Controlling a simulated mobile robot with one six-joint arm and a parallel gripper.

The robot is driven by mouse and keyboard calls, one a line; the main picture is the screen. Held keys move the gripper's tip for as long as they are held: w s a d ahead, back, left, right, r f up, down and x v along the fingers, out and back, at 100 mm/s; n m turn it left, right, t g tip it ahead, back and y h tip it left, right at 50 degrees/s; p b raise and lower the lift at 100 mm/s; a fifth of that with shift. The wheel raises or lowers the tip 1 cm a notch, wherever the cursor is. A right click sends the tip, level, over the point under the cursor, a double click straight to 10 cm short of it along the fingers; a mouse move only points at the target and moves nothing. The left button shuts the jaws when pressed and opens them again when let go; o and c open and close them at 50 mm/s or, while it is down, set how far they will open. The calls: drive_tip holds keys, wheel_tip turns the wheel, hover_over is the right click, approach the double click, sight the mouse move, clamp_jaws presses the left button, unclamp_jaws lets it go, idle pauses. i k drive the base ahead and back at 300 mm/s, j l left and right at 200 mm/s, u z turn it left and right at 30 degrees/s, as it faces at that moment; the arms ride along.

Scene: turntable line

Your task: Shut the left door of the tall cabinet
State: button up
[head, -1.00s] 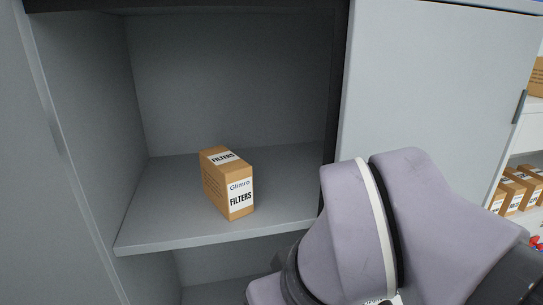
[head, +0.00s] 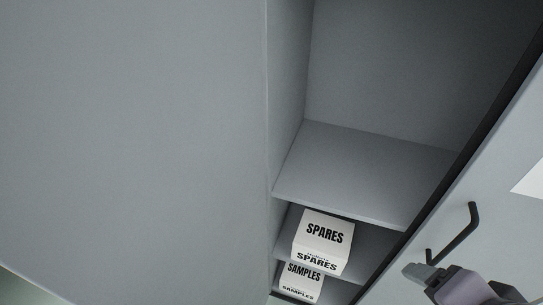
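The left door (head: 130,140) of the tall cabinet is a wide plain grey panel filling the left half of the head view. It stands open, with the cabinet's inside showing to its right. No handle of the left door shows.
Inside, an upper shelf (head: 345,175) is bare. Below it stand a white box marked SPARES (head: 325,231) and a white box marked SAMPLES (head: 302,274). A white sheet (head: 532,180) is on the right door. A little floor (head: 15,292) shows at the bottom left.

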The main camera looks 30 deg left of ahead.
sight(132, 157)
drive_tip(key=k+j+u, duration=0.15)
drive_tip(key=k+j, duration=0.2)
drive_tip(key=k, duration=0.25)
drive_tip(key=k+j+u, duration=0.15)
drive_tip(key=k+j, duration=0.3)
drive_tip(key=k, duration=0.15)
drive_tip(key=j+u, duration=0.1)
drive_tip(key=j, duration=0.7)
drive_tip(key=k+j+z, duration=0.15)
drive_tip(key=j+z, duration=0.2)
drive_tip(key=k+j+z, duration=0.15)
drive_tip(key=j+z, duration=0.25)
drive_tip(key=k+j+z, duration=0.2)
drive_tip(key=z, duration=0.15)
